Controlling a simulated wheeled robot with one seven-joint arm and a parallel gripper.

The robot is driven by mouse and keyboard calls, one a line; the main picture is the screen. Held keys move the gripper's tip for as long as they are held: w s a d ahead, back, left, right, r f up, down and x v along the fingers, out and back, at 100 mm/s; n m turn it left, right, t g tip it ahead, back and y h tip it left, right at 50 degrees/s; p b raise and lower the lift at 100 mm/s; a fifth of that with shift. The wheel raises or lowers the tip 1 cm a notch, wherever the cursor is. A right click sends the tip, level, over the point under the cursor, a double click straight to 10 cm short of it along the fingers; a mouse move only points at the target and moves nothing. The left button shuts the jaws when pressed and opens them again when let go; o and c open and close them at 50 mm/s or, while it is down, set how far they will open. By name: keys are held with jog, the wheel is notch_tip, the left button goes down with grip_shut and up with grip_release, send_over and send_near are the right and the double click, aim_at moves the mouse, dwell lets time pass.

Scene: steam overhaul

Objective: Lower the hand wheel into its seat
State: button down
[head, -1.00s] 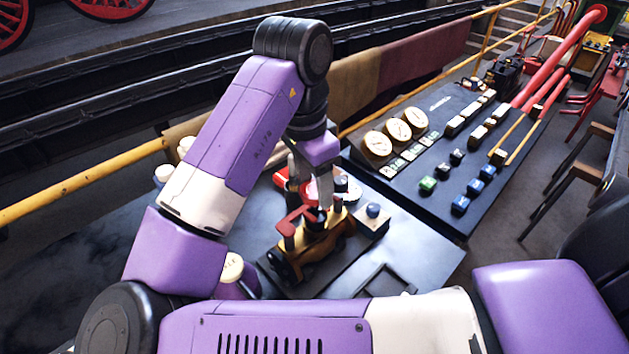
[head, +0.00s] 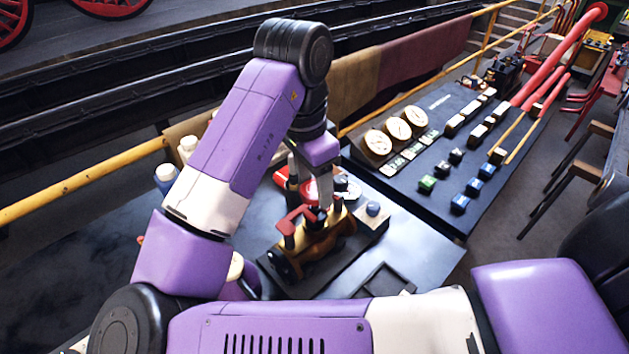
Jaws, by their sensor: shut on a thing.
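My gripper (head: 323,203) points down over a brass valve body (head: 318,246) on the bench, seen from above and behind in the head view. It is shut on a red part that looks like the hand wheel (head: 292,220), close above the top of the valve. Only part of this red piece shows, and the fingers are small and partly hidden by my wrist. The seat itself is hidden under the red part and the gripper. I cannot tell whether the wheel touches the valve.
A small block with a blue-grey knob (head: 373,209) stands right of the valve. A console (head: 440,200) with round gauges and coloured buttons stands further right. Bottles (head: 166,176) stand behind my arm. A yellow rail (head: 85,181) runs behind the bench.

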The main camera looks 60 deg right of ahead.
jog(key=shift+f+b, duration=0.45)
jog(key=shift+f, duration=0.35)
dwell(0.5)
jog(key=shift+c, duration=0.7)
grip_release()
jog(key=shift+r, duration=0.1)
jog(key=shift+r+p, duration=3.15)
jog(key=shift+r, duration=0.05)
